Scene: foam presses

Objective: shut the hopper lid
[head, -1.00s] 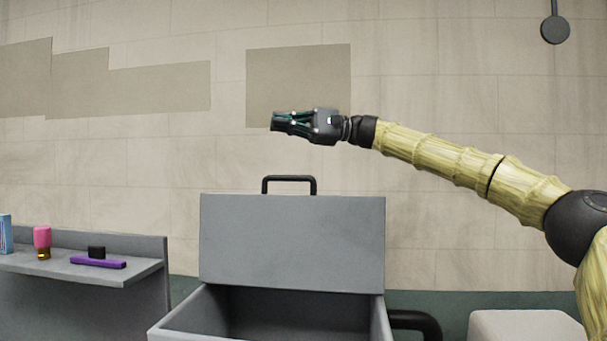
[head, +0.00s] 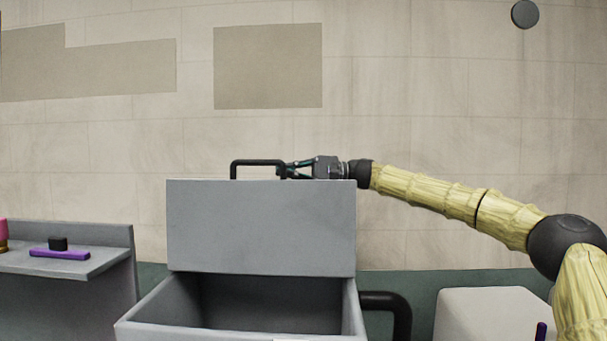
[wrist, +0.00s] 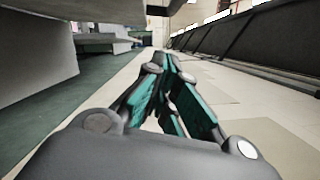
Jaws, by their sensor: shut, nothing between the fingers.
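The grey hopper (head: 345,308) stands open at the bottom centre of the head view, its inside showing. Its lid (head: 262,228) stands upright at the back, with a black bar handle (head: 258,163) on its top edge. My gripper (head: 282,171) is shut and empty. It reaches in from the right at the level of the lid's top edge, its tips by the handle's right leg. I cannot tell whether they touch it. The gripper's fingers also show in the wrist view (wrist: 163,72), pressed together with nothing between them.
A grey shelf (head: 100,262) at left holds a purple bar (head: 60,254), a small black block (head: 58,243) and a pink-topped item (head: 3,232), cut off. A black pipe (head: 398,310) and a pale block (head: 490,313) are right of the hopper.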

